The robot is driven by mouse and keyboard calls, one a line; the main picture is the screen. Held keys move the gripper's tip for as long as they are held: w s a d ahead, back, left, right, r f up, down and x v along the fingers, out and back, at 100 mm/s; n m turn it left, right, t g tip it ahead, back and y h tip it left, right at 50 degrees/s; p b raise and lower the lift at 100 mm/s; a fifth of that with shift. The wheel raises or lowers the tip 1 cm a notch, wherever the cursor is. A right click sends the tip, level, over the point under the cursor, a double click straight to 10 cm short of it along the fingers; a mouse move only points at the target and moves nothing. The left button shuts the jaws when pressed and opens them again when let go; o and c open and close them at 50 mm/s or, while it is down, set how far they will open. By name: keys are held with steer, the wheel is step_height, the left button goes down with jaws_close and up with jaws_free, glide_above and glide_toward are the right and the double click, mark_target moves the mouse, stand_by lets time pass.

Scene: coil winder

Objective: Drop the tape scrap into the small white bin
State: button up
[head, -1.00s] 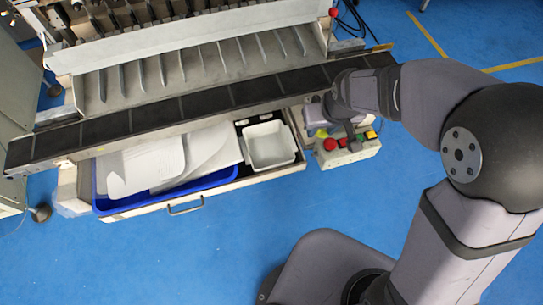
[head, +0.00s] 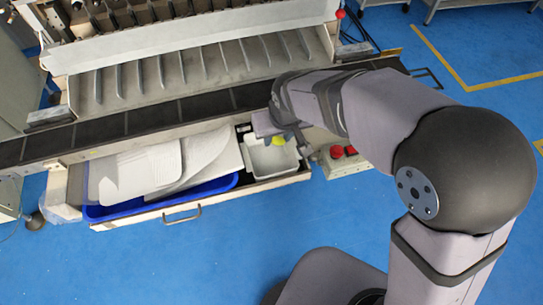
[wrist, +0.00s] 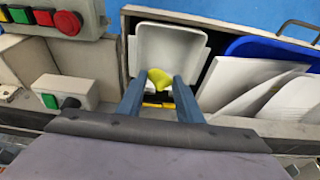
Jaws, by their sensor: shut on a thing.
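The tape scrap is a crumpled yellow-green piece. It shows between my fingertips in the wrist view (wrist: 160,78) and below my gripper in the head view (head: 279,140). My gripper (wrist: 158,84) is shut on the scrap, and its two blue-grey fingers point toward the bin. The small white bin (head: 272,162) sits in the open drawer, right of the papers. In the wrist view the bin (wrist: 168,42) lies beyond and around the scrap, which overlaps its opening in the picture. My arm hides part of the bin's far side in the head view.
A blue tray (head: 108,211) with white sheets (head: 140,175) fills the drawer's left part. A control box with a red button (head: 337,152) and green button (wrist: 19,15) stands beside the drawer. The dark rail (head: 150,118) runs behind it. Blue floor in front is open.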

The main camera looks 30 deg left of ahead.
steer(key=shift+f+b, duration=2.55)
steer(key=shift+f, duration=0.5)
steer(key=o, duration=0.8)
steer(key=shift+c, duration=0.2)
steer(key=shift+r, duration=0.15)
steer(key=shift+v, duration=3.6)
